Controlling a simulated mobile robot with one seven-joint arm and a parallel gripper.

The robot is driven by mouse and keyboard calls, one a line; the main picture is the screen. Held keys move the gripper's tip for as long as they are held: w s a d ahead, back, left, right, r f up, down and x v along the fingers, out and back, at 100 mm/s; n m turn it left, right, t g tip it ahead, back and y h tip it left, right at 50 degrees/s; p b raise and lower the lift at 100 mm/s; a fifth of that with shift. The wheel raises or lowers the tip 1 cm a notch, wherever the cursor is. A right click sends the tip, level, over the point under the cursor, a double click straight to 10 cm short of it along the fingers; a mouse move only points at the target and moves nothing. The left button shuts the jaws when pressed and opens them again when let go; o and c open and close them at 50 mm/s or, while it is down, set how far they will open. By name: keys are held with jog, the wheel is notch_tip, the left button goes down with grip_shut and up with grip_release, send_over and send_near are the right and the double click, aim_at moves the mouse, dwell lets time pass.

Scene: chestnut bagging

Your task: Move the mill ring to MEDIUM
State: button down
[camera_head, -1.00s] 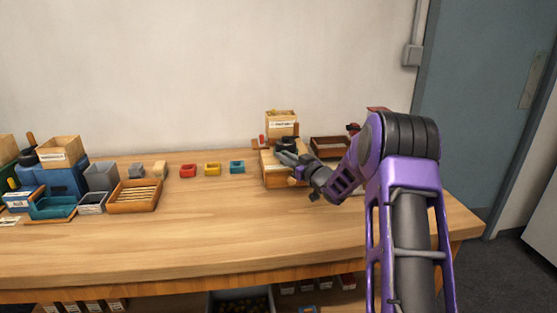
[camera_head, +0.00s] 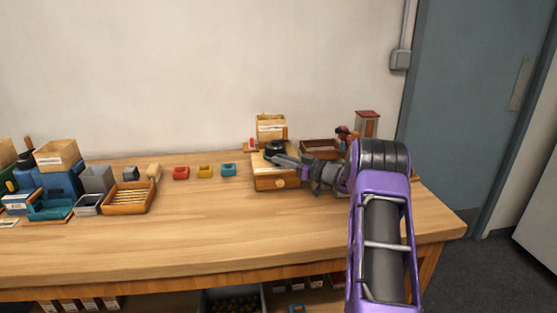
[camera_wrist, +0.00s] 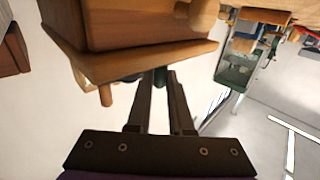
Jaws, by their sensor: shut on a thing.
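The mill is a wooden box (camera_head: 277,183) with a round drawer knob, standing on the bench right of centre. The dark mill ring (camera_head: 275,146) sits on top of it. My gripper (camera_head: 275,157) reaches in from the right, its fingertips at the ring just above the box. It is shut on the ring, though the contact is small and partly hidden. The wrist view shows my gripper (camera_wrist: 161,88) with its fingers close together beside the wooden mill body (camera_wrist: 135,30). I cannot read any setting marks on the ring.
A wooden hopper box (camera_head: 271,128) stands behind the mill. A dark brown tray (camera_head: 322,148) and a red-topped container (camera_head: 367,124) are to the right. Red, yellow and blue small trays (camera_head: 205,171) lie left of the mill. The front of the bench (camera_head: 220,225) is clear.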

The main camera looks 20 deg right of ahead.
dwell(0.3)
jog(key=c, duration=0.8)
grip_release()
jog(key=shift+d, duration=0.1)
jog(key=v, duration=1.7)
jog(key=shift+s+d+p, duration=0.1)
jog(key=shift+s+p, duration=0.1)
jog(key=shift+p, duration=0.1)
